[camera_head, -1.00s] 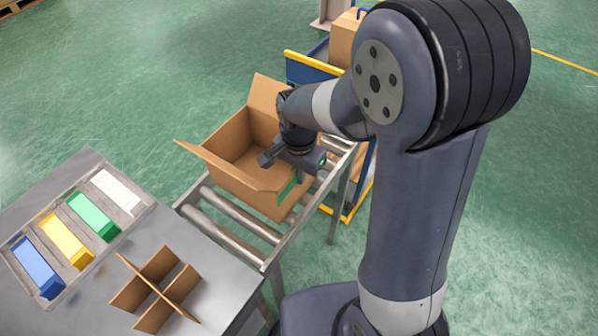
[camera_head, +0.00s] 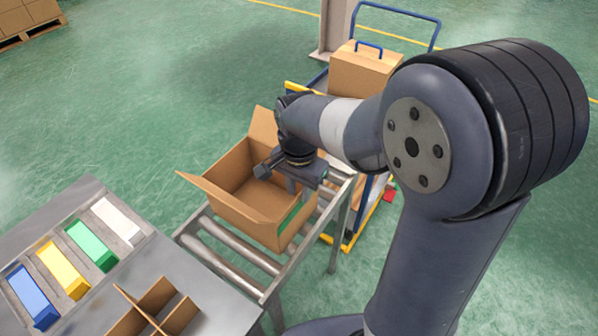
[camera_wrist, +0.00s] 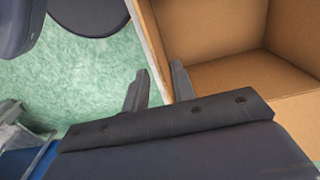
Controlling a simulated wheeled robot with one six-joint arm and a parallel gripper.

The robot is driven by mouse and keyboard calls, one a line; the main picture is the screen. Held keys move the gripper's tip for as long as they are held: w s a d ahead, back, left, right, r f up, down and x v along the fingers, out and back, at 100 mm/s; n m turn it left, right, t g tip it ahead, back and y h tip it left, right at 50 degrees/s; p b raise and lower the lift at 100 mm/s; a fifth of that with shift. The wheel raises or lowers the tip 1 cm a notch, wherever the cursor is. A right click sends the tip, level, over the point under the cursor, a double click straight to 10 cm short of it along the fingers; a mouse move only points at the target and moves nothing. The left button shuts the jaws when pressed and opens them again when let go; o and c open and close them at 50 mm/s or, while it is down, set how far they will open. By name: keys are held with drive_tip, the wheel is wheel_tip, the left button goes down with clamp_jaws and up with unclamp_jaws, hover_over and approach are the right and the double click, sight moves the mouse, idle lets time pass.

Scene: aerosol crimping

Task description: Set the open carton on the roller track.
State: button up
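The open carton (camera_head: 240,211) is brown cardboard, with flaps spread and a green mark on its near right side. It sits upright on the metal rollers of the roller track (camera_head: 222,261) in the head view. My gripper (camera_head: 290,194) is at the carton's right wall, near its top edge. In the wrist view my gripper (camera_wrist: 158,88) has its two fingers apart. One finger is outside the carton wall and the other is on the inner side of the carton (camera_wrist: 225,85). The fingers show a gap around the wall. The carton's far right corner is hidden behind my arm.
A table at the left holds blue, yellow, green and white blocks (camera_head: 90,245) in a tray. A cardboard divider (camera_head: 153,308) stands on its near end. A blue cart with a closed carton (camera_head: 362,75) stands behind the track. Green floor is open at the upper left.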

wheel_tip(320, 180, up, 6)
drive_tip(key=shift+r, duration=0.15)
idle(0.4)
drive_tip(key=shift+f, duration=4.2)
drive_tip(key=shift+f, duration=0.1)
